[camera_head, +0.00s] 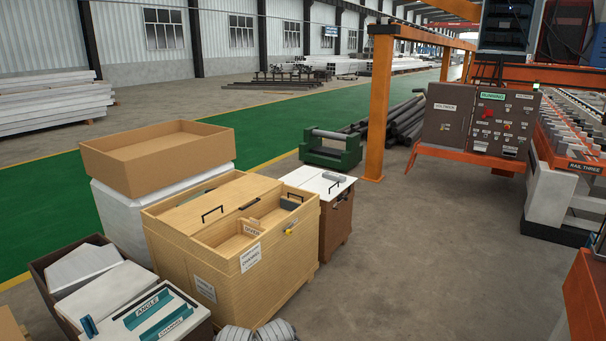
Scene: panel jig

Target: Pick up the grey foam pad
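I cannot tell for certain which thing is the grey foam pad. A small flat grey block (333,177) lies on the white top of a brown cabinet, near its back edge. A darker grey block (289,203) sits in the right-hand open compartment of the large wooden crate (225,277), partly hidden by the crate's wall.
An empty cardboard tray (160,183) stands on a white block behind the wooden crate. The brown cabinet (337,222) stands right of the crate. Bins with labelled teal slots (153,308) fill the lower left. Bare concrete floor (430,260) lies to the right. An orange post (378,105) stands behind.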

